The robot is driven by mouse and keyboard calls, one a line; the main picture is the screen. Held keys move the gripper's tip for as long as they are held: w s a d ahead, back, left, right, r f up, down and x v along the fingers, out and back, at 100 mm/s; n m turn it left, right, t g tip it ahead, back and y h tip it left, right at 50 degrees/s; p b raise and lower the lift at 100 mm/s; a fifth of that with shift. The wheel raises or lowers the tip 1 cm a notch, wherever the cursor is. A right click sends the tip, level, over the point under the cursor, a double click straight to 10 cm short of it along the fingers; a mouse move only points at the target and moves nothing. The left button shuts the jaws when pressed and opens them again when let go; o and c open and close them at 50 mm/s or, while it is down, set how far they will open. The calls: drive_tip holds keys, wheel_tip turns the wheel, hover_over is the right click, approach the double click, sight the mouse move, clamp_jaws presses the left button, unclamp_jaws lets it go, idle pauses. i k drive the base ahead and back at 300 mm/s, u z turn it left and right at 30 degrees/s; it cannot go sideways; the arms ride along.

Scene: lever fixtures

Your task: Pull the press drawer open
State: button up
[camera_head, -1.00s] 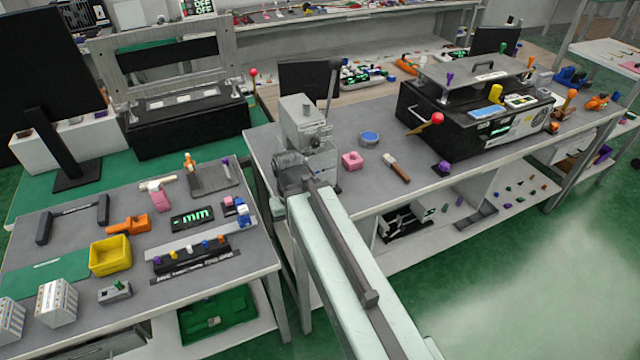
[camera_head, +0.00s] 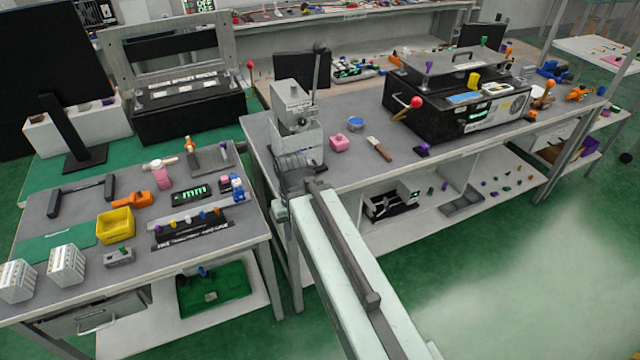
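A grey press (camera_head: 297,118) with an upright dark lever stands at the left end of the middle bench. My pale arm reaches up to it from the bottom of the view. My gripper (camera_head: 298,184) is at the arm's far end, in front of the press's lower part at the bench edge. Its fingers are too small and hidden to tell open from shut, and I cannot tell whether it touches the press. No drawer on the press can be made out. A grey drawer front with a handle (camera_head: 95,318) shows under the left table.
A black machine (camera_head: 455,105) with a red-knobbed lever stands at the right of the middle bench. A pink block (camera_head: 340,144), blue round tin (camera_head: 356,123) and brush (camera_head: 379,149) lie between. The left table (camera_head: 75,205) is cluttered. Green floor at the right is open.

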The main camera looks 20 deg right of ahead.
sight(315, 155)
drive_tip(key=u, duration=1.95)
drive_tip(key=i, duration=1.15)
drive_tip(key=z, duration=1.7)
